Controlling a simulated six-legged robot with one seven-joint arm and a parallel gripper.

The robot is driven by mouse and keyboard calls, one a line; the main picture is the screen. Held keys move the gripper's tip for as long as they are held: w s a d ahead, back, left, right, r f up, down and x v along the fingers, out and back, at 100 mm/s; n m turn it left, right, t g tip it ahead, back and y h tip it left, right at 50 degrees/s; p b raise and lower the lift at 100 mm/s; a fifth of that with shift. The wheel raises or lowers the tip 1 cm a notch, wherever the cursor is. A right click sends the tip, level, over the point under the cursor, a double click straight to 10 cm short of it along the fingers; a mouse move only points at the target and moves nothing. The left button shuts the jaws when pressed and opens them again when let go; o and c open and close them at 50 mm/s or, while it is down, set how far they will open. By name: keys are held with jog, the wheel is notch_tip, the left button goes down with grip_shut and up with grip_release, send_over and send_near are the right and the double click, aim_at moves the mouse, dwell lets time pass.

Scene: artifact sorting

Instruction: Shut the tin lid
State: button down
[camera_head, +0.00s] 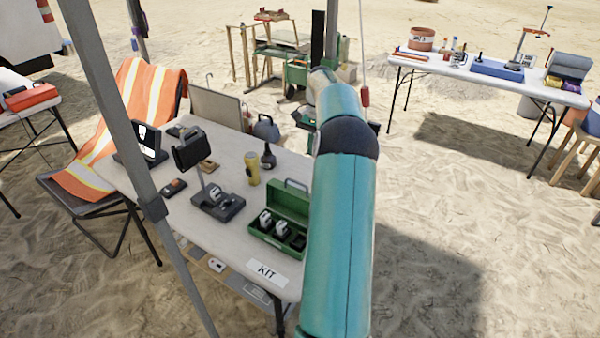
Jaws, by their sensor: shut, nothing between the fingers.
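The green tin (266,237) stands near the front right of the white folding table. Its lid (289,199) is open, raised at the back, with a grey handle on top. Inside the tin are dark compartments with pale grey and white pieces in them. My teal arm passes close by the tin's right side and hides part of the view there. The arm reaches up and away beyond the tin. My gripper does not show; the arm's far end is hidden behind its own links.
On the same table (232,236) stand a yellow cylinder (253,169), a dark bottle (268,156), a dark stand (217,203) and a black-framed screen (149,141). A grey pole (125,137) crosses the left. A second white table (475,75) stands at the back right.

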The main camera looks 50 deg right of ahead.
jog(key=a+f, duration=0.5)
jog(key=f, duration=0.1)
jog(key=shift+f, duration=0.35)
jog(key=shift+a, duration=0.2)
